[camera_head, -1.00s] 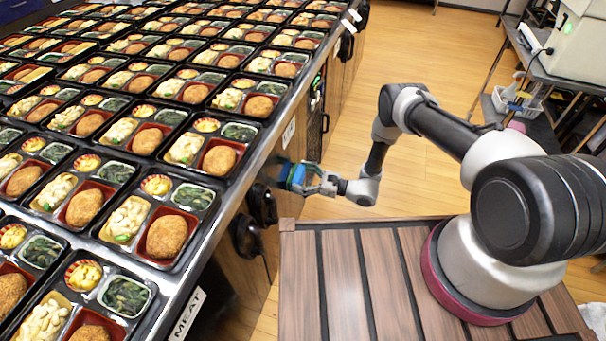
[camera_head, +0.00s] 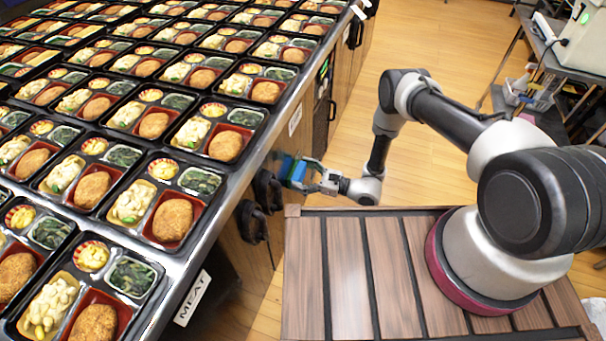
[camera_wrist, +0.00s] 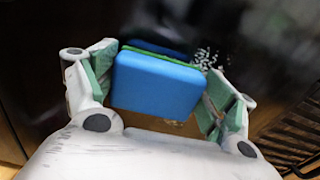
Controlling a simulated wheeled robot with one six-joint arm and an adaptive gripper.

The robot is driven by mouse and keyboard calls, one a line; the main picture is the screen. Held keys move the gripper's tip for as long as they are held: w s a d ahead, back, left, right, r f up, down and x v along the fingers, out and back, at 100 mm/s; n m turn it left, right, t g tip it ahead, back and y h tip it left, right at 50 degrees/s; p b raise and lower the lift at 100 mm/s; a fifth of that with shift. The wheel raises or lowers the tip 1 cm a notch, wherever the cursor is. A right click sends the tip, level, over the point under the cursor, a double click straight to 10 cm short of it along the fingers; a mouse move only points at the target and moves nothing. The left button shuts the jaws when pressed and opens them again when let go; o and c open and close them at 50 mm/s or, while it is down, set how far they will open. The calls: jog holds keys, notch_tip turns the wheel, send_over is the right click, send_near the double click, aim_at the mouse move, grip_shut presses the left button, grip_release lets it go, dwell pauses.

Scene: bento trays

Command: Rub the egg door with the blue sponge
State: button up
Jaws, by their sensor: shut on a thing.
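The blue sponge (camera_head: 296,171) has a thin green layer on its far side, seen in the wrist view (camera_wrist: 158,86). My gripper (camera_head: 306,176) is shut on it, with one green-padded finger at each side. In the wrist view the sponge faces a dark glossy surface (camera_wrist: 60,20) with white specks beside it. I cannot tell whether it touches that surface. In the head view the sponge is at the cabinet fronts under the counter, just beyond two black handles (camera_head: 250,221). A white label (camera_head: 295,120) above is too small to read, so I cannot tell which door is the egg door.
The counter (camera_head: 205,245) is covered with bento trays. My wooden-topped base stands right of the cabinets with a narrow floor gap. Open wooden floor (camera_head: 420,45) lies behind, with a rack (camera_head: 545,60) at back right.

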aim_at(302, 146)
jog(key=shift+r, duration=1.15)
jog(key=shift+w+d, duration=0.55)
jog(key=shift+w, duration=1.15)
jog(key=shift+w+d, duration=0.6)
jog(key=shift+w, duration=1.1)
jog(key=shift+w+d, duration=0.55)
jog(key=shift+w, duration=1.15)
jog(key=shift+c, duration=0.4)
jog(key=v, duration=0.6)
jog(key=shift+s, duration=0.1)
jog(key=v, duration=0.3)
